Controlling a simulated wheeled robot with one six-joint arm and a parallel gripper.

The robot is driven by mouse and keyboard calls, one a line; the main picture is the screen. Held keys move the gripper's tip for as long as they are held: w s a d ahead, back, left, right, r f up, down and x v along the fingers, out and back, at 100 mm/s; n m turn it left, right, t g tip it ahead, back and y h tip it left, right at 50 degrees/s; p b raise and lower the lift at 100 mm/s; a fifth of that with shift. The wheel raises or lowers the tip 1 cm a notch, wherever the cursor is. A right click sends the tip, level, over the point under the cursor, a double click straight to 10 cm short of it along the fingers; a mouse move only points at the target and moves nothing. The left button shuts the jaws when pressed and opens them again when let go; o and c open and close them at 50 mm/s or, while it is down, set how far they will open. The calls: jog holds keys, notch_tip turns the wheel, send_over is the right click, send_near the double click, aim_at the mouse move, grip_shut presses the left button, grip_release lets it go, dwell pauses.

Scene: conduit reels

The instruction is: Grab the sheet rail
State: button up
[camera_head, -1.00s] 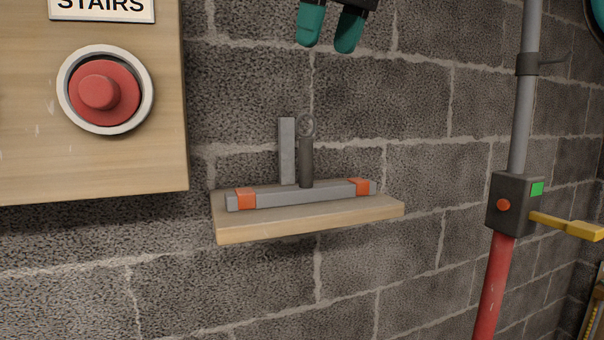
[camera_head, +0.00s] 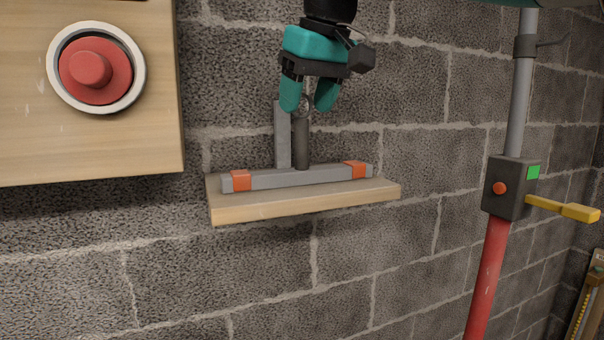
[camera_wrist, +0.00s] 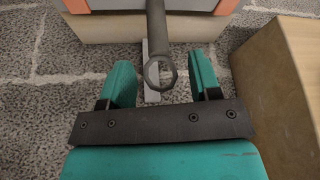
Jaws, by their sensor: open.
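The sheet rail (camera_head: 300,178) is a grey bar with an orange band near each end. It lies on a wooden wall shelf (camera_head: 310,203). A dark post (camera_head: 302,145) with a ring on top stands up from the middle of the bar, with a flat grey upright (camera_head: 283,135) just left of it. My gripper (camera_head: 308,98), with teal fingers, is open and points down over the post. In the wrist view the post's ring (camera_wrist: 159,72) shows between the fingertips, apart from both. The bar shows at the top of that view (camera_wrist: 140,6).
A wooden board (camera_head: 90,150) with a big red button (camera_head: 92,70) is at left; its side also shows in the wrist view (camera_wrist: 285,80). At right, a grey box (camera_head: 508,188) with a yellow lever (camera_head: 565,209) sits on a pipe. The block wall is close behind the shelf.

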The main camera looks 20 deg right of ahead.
aim_at(302, 139)
jog(key=shift+p+x, duration=0.45)
jog(key=shift+x, duration=1.3)
jog(key=shift+w+d, duration=0.15)
grip_shut()
jog(key=shift+r, duration=0.1)
jog(key=shift+r, duration=0.1)
